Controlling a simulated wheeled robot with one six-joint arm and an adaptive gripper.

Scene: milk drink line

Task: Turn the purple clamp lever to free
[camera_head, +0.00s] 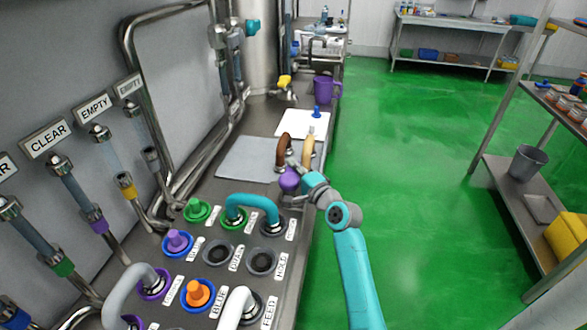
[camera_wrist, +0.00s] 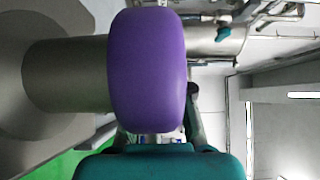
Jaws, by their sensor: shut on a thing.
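The purple clamp lever (camera_head: 289,181) is at the right edge of the steel bench in the head view, at the end of my teal and grey arm. In the wrist view the purple lever (camera_wrist: 147,70) fills the middle as a rounded upright block, with a grey cylinder (camera_wrist: 65,75) behind it on the left. My gripper (camera_head: 297,176) is shut on the lever. Its dark fingers show only in part at the lever's lower sides in the wrist view, and their tips are hidden. I cannot tell the lever's exact angle.
A grey mat (camera_head: 245,157) lies to the left. A teal bent pipe (camera_head: 250,201) and several coloured ports are nearer. Green floor (camera_head: 420,200) is open to the right, before a shelf rack.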

